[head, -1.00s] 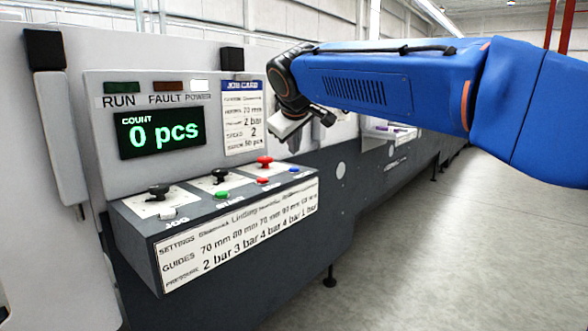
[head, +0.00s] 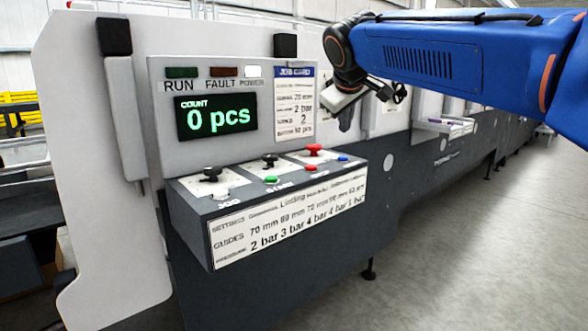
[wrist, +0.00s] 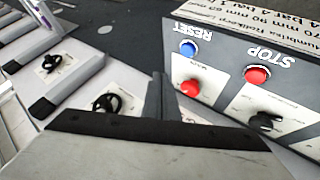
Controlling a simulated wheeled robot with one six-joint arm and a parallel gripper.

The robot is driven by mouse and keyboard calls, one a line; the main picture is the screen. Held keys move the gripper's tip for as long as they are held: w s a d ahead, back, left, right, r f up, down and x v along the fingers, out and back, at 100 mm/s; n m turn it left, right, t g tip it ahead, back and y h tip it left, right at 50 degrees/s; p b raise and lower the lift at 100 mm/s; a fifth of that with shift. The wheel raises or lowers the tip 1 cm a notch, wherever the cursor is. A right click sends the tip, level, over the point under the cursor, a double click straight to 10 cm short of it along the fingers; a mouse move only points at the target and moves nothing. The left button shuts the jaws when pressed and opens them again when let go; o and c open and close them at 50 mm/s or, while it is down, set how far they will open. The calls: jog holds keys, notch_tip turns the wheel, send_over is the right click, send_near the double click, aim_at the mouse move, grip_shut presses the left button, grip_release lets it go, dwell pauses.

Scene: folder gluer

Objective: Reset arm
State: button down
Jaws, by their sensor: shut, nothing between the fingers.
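My blue arm (head: 430,55) reaches in from the right in the head view. My gripper (head: 347,119) hangs in front of the machine face, right of the job card and above the right end of the control box; its fingers are small and partly hidden there. In the wrist view my gripper (wrist: 160,98) is shut and empty, its dark fingers together. Beside them, upside down, lie the red mushroom button (wrist: 190,88), the blue RESET button (wrist: 188,48), the red STOP button (wrist: 256,75) and a black knob (wrist: 265,122). I cannot tell any contact.
The control box (head: 285,215) juts out from the machine below the display (head: 215,117), which reads 0 pcs. The POWER lamp (head: 252,71) is white; RUN and FAULT look dark. Other black knobs (wrist: 50,62) show left in the wrist view. Open floor (head: 480,250) lies at right.

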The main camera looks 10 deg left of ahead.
jog(key=s+d+f+m+g, duration=0.1)
jog(key=s+d+f+m, duration=0.1)
jog(key=s+d+f, duration=0.45)
jog(key=s+d+f+m+g+h, duration=0.15)
jog(key=s+d, duration=0.25)
jog(key=d, duration=0.5)
jog(key=s+d+f+m+y, duration=0.1)
jog(key=s+d+f, duration=0.4)
jog(key=s+d, duration=0.15)
jog(key=s+d+f+m+g, duration=0.1)
jog(key=s+d+f, duration=0.4)
jog(key=s+f, duration=0.5)
jog(key=s+d+f+m+g, duration=0.1)
jog(key=s+d+f+m, duration=0.3)
jog(key=s+f, duration=0.7)
jog(key=shift+s+d+f, duration=0.25)
jog(key=shift+d+f, duration=0.15)
jog(key=shift+d, duration=0.3)
